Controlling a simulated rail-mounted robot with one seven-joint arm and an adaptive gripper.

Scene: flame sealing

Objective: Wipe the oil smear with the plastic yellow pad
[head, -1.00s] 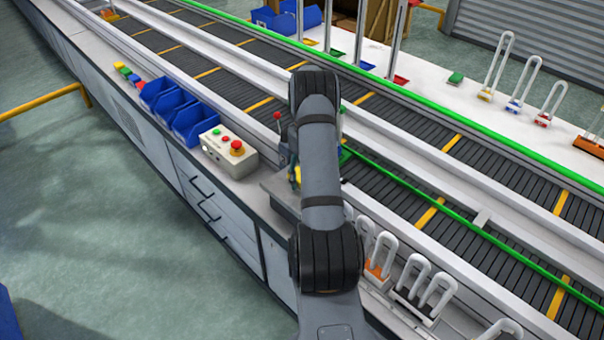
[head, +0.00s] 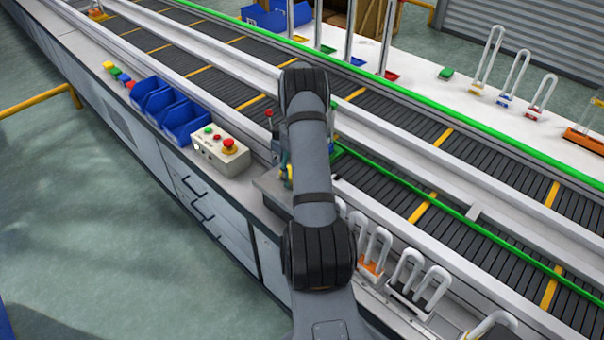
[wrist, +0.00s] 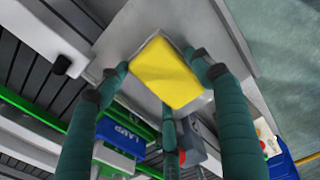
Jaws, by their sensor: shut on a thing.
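The yellow pad (wrist: 165,72) is a flat, rounded square in the middle of the wrist view. My gripper (wrist: 158,80) has dark teal fingers around the pad and is shut on it. The pad is over a grey plate (wrist: 122,38); I cannot tell whether it touches the plate. In the head view my arm hides most of the gripper and the pad. I see no oil smear in either view; the pad or arm may cover it.
A control box (head: 220,152) with a red button and blue bins (head: 185,122) stand left of my arm. A conveyor (head: 395,190) with green rails runs behind it. White looped holders (head: 420,280) stand at right, close to my arm.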

